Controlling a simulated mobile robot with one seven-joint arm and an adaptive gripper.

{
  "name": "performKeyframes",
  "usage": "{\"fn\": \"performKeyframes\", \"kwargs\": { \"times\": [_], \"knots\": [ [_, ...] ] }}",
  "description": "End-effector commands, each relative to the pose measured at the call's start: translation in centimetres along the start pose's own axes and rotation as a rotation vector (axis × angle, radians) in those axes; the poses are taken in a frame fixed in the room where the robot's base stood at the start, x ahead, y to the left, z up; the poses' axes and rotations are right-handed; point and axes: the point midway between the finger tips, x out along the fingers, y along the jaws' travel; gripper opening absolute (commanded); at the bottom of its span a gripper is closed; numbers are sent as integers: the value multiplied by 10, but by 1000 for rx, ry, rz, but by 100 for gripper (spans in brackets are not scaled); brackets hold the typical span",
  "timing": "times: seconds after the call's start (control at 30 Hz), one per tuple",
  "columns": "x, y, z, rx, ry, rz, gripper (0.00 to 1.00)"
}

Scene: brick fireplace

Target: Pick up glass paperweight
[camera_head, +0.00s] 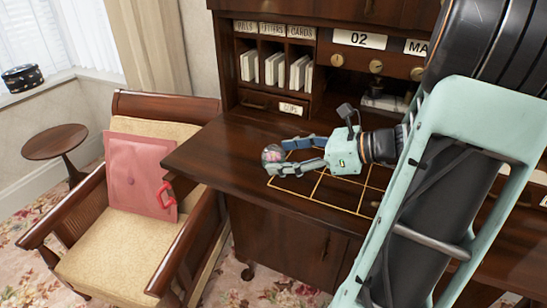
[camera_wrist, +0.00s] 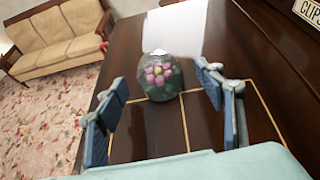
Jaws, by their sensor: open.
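The glass paperweight (camera_head: 272,154) is a clear round ball with pink and green shapes inside. It rests on the dark wooden desk (camera_head: 215,150) near its left front edge. In the wrist view the paperweight (camera_wrist: 160,76) is ahead of my gripper (camera_wrist: 165,112), roughly centred between the two blue-padded fingers. My gripper also shows in the head view (camera_head: 282,158), low over the desk, with its fingers spread and pointing left at the paperweight. Whether a finger touches the glass I cannot tell.
Thin yellow lines (camera_head: 318,187) form a grid on the desk top. Pigeonholes with envelopes (camera_head: 275,68) stand behind. A pale sheet (camera_wrist: 178,32) lies beyond the paperweight. A wooden armchair (camera_head: 120,265) with a pink folder (camera_head: 140,172) stands left of the desk.

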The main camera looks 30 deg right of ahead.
Motion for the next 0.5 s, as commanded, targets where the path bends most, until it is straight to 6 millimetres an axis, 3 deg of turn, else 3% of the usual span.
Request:
{"fn": "performKeyframes", "kwargs": {
  "times": [0.2,0.5],
  "knots": [
    [28,1,0,2,0,2,63],
    [32,0,1,1,1,1,60]
  ]
}}
